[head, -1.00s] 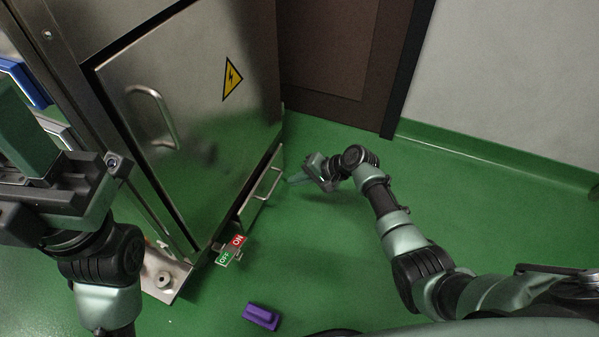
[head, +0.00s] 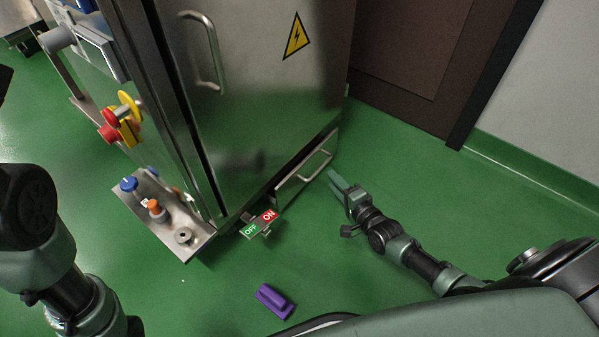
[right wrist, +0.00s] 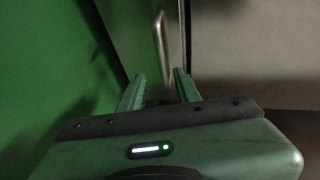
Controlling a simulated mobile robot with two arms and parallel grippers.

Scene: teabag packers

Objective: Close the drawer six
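The low metal drawer front (head: 290,187) with a bar handle (head: 318,166) is at the bottom of the steel cabinet. Its number is not readable, and I cannot tell how far it stands out. My right gripper (head: 336,181) is low over the floor, just right of the handle and apparently apart from it. In the right wrist view its two fingers (right wrist: 160,88) are apart with nothing between them, and the handle (right wrist: 160,38) shows beyond the fingertips. My left arm shows at the lower left of the head view, but its gripper is not visible.
An ON/OFF sign (head: 259,224) juts out left of the drawer. A metal plate with knobs (head: 178,240) sits at the cabinet's lower left corner. A purple block (head: 274,301) lies on the green floor. A brown door (head: 415,60) stands behind. Floor right of my arm is clear.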

